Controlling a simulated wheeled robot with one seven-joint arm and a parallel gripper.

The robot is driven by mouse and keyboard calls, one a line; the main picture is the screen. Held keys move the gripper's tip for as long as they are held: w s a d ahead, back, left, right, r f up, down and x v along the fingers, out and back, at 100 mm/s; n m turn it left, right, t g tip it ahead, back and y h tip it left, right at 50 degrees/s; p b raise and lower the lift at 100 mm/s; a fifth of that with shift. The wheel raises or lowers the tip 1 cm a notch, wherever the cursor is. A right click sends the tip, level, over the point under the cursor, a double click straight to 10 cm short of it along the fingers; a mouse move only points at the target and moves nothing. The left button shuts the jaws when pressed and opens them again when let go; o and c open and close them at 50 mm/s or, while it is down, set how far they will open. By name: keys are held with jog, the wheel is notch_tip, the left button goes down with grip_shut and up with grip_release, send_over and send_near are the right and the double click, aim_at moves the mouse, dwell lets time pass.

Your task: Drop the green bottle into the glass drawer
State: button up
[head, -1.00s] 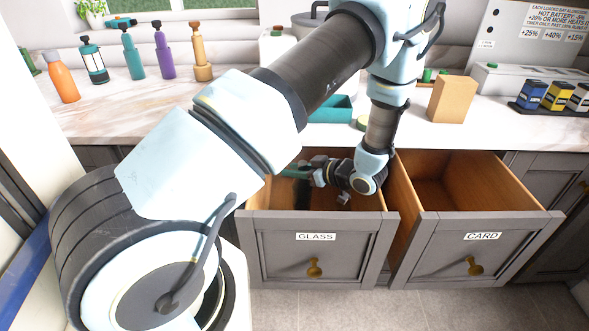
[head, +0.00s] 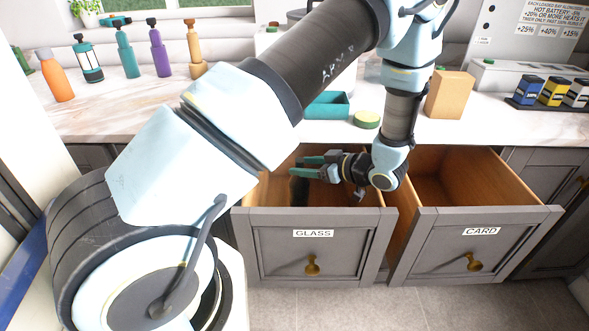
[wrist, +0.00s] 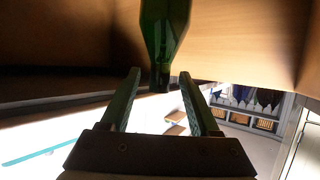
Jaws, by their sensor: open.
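The glass drawer (head: 313,249) stands open, its front labelled GLASS. My gripper (head: 299,166) is low over this drawer, pointing left, with its fingers apart. In the wrist view the open fingers (wrist: 160,75) show with the green bottle (wrist: 165,30) just beyond their tips, its narrow end between them in the picture. I see no finger pressing on the bottle. The bottle's far end is cut off by the top of the picture. In the head view a dark shape lies below the fingers inside the drawer; I cannot tell whether it is the bottle or shadow.
The card drawer (head: 480,249) stands open to the right, looking empty. On the counter are an orange bottle (head: 55,77), a teal bottle (head: 128,58), a purple bottle (head: 158,55), a tan bottle (head: 195,58), a teal tray (head: 328,111) and a cardboard box (head: 450,97).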

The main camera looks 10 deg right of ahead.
jog(key=shift+v, duration=1.25)
